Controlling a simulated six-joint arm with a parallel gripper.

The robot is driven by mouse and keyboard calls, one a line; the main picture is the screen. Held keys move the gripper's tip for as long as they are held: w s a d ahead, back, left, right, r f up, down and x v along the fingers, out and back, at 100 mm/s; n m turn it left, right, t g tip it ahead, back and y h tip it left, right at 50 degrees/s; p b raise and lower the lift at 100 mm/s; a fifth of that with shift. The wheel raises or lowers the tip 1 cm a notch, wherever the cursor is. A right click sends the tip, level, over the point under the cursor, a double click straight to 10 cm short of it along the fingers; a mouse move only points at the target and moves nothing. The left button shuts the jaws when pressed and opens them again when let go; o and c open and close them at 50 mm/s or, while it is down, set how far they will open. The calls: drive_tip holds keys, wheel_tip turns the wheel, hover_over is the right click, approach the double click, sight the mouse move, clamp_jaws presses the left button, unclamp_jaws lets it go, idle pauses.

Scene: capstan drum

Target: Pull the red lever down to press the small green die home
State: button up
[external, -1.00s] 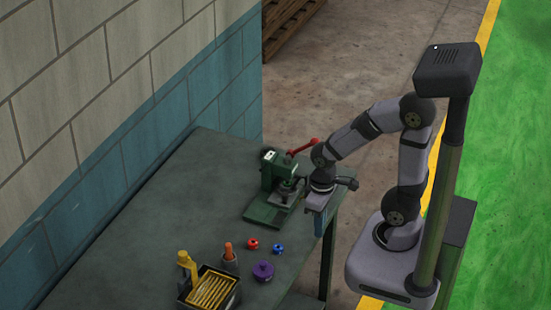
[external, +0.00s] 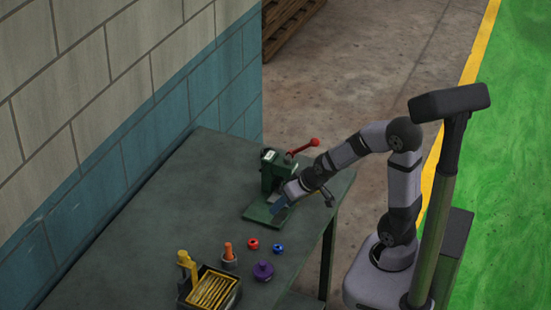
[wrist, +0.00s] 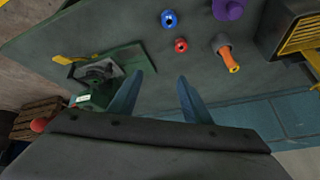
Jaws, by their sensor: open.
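The red lever (external: 303,147), ending in a round knob, slants up and right from the green press (external: 270,168) near the table's far right edge. The knob also shows in the wrist view (wrist: 38,125), at the left beside my gripper's body. My gripper (external: 278,206) is over the front of the press base, below and left of the lever and apart from it. In the wrist view its two blue fingers (wrist: 157,88) are spread with nothing between them. I cannot make out the small green die.
A blue piece (external: 278,248), a red piece (external: 253,244) and a purple lidded piece (external: 263,271) stand on the table (external: 180,220). Nearby are an orange-handled tool in a grey cup (external: 229,259) and a dark box with yellow slats (external: 212,291). The table's left part is clear.

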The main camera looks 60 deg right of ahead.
sight(316, 145)
drive_tip(key=w+d+f+m+t+h+b, duration=0.25)
drive_tip(key=w+d+b, duration=0.2)
drive_tip(key=d, duration=0.55)
drive_tip(key=shift+s+d+r+m+t+h+b, duration=0.2)
drive_tip(key=shift+s+d+r+m+h+b, duration=0.55)
drive_tip(key=shift+d+h+b, duration=1.65)
drive_tip(key=shift+s+d+r+m+t+h+b, duration=0.15)
drive_tip(key=shift+s+d+r+m+h+b, duration=0.7)
drive_tip(key=shift+d, duration=2.5)
drive_tip(key=shift+s+d+r+m+t+h+b, duration=0.1)
drive_tip(key=shift+d+r+m+t+h+b, duration=0.2)
drive_tip(key=shift+d+m+h+b, duration=1.6)
drive_tip(key=shift+w+d+n+h+b, duration=0.1)
drive_tip(key=shift+d+n+h+b, duration=0.3)
drive_tip(key=shift+d+n, duration=0.55)
drive_tip(key=p+x, duration=0.1)
drive_tip(key=x, duration=0.6)
drive_tip(key=shift+d+p, duration=0.15)
drive_tip(key=shift+p, duration=0.25)
drive_tip(key=shift+f, duration=0.1)
clamp_jaws()
